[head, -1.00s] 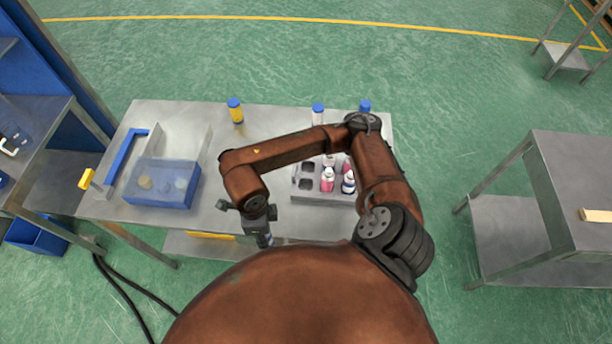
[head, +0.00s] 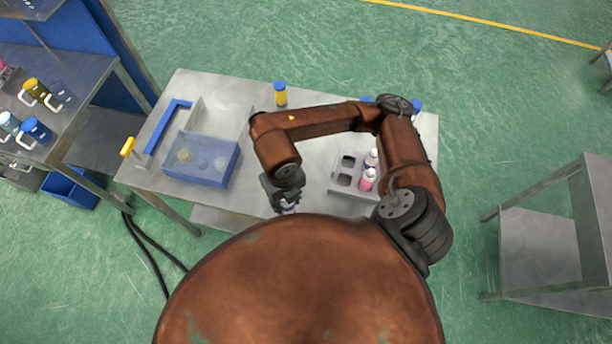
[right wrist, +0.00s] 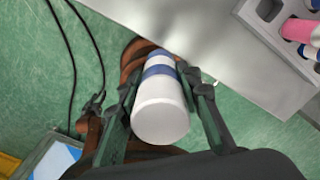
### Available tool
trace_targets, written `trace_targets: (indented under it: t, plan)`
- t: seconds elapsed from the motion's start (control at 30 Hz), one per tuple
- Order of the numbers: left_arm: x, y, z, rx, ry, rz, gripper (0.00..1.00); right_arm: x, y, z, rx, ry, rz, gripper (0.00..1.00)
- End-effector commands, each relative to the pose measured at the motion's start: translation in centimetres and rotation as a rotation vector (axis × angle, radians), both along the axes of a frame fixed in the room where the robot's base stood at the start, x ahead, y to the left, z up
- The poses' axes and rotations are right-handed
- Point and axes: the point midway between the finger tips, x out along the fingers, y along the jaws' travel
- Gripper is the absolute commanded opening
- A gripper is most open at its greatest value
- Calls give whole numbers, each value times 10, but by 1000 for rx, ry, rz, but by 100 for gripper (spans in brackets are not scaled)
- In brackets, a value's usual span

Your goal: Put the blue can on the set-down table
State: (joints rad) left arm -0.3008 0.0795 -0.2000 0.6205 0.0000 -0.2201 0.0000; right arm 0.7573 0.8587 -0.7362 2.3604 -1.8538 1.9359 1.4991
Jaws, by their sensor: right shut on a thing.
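My right gripper (head: 285,207) hangs at the near edge of the steel work table in the head view. In the right wrist view it (right wrist: 172,100) is shut on a white can with blue bands, the blue can (right wrist: 160,118). The can is held between the two fingers, off any surface, beside the table edge and above the floor. In the head view the can is mostly hidden by my gripper. A grey table (head: 600,190) stands at the right, partly cut off; no label shows whether it is the set-down table. My left gripper is not in view.
The work table (head: 225,100) carries a blue see-through bin (head: 205,180), a yellow bottle with blue cap (head: 280,93) and a grey rack (head: 345,185) with pink-and-white cans. A left bench (head: 75,70) holds several mug-like items. Green floor lies open between the tables.

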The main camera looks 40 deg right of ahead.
Motion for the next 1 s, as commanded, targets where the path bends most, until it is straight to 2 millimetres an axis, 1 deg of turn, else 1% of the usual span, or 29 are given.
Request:
trace_targets:
  t: [0.03,0.33,0.5,0.6,0.87,0.9,1.0]
  plan:
    - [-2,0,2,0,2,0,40,7,-9,-3,-6,2,-9,4]
    - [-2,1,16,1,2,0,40,59,-54,-33,-5,3,-10,4]
    - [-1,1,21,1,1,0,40,77,-69,-64,-3,5,-6,4]
    - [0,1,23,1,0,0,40,85,-75,-76,-3,1,-4,4]
    - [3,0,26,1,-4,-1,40,95,-83,-91,-2,1,-3,4]
    - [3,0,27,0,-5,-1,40,97,-85,-95,-2,1,-3,4]
    - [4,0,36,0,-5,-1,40,95,-83,-110,-1,5,-1,4]
